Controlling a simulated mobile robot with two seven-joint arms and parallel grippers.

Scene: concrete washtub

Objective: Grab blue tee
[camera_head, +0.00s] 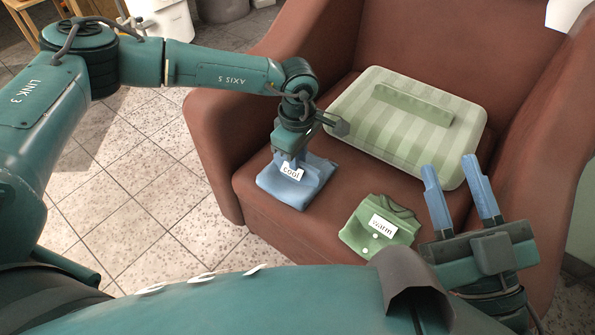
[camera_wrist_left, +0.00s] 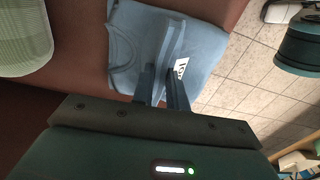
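The blue tee (camera_head: 297,183) lies folded on the front left of the brown armchair seat, with a white "cool" label (camera_head: 291,171). My left gripper (camera_head: 291,160) points down at it. In the left wrist view, its two fingers (camera_wrist_left: 163,85) stand close together with a raised ridge of the blue tee (camera_wrist_left: 205,45) between them, so it looks shut on the cloth. The tee still rests on the seat. My right gripper (camera_head: 462,185) is open and empty, beyond the right side of a green tee (camera_head: 375,228) labelled "warm".
A green striped cushion (camera_head: 405,125) lies on the brown armchair (camera_head: 235,130) behind the tees; it also shows in the left wrist view (camera_wrist_left: 22,40). The tiled floor (camera_head: 150,190) left of the chair is clear.

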